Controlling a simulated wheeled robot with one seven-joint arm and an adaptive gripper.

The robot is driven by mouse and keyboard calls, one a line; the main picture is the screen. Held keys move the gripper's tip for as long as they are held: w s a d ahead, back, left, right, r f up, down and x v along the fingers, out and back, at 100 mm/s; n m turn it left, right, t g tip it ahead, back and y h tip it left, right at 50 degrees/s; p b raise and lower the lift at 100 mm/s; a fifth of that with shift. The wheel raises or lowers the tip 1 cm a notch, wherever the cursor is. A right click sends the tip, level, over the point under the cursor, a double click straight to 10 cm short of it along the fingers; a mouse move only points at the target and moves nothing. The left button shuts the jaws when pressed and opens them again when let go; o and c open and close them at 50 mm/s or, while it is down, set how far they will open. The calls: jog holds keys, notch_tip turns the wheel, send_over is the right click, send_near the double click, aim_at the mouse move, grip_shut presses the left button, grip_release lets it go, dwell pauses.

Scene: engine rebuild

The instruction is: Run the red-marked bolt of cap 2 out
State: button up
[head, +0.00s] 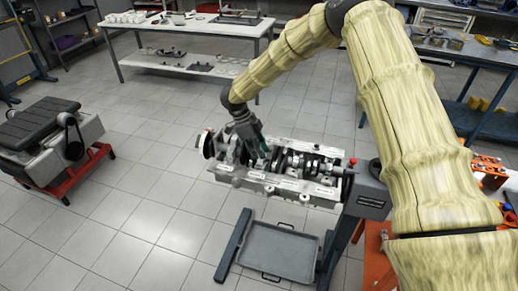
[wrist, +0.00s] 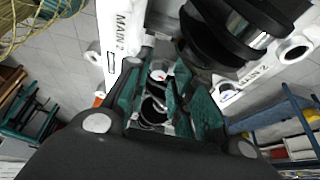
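The engine block (head: 270,184) lies on a stand in the middle of the head view, with the crankshaft (head: 303,162) along it. My gripper (head: 255,150) points down over the block's left part. In the wrist view the teal-padded fingers of my gripper (wrist: 158,88) stand apart, reaching down on both sides of a pale round bolt head with a red mark (wrist: 158,73). I cannot tell whether the pads touch it. White rails labelled MAIN 2 (wrist: 122,35) lie on both sides. The cap under the bolt is mostly hidden by my fingers.
Dark round crankshaft parts (wrist: 225,35) stand close beside the fingers in the wrist view. A grey tray (head: 278,252) lies below the block. A red-based unit (head: 58,140) stands at left, a white-topped table (head: 180,30) behind. The floor at front left is clear.

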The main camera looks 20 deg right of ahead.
jog(key=shift+s+f, duration=0.1)
grip_shut()
jog(key=shift+s+n+t+h+p, duration=0.1)
jog(key=shift+n+t+h+p, duration=0.25)
jog(key=shift+n, duration=0.85)
jog(key=shift+s+n+t+h+p, duration=0.15)
jog(key=shift+n+t, duration=0.4)
jog(key=shift+n, duration=0.65)
jog(key=shift+w, duration=0.1)
grip_release()
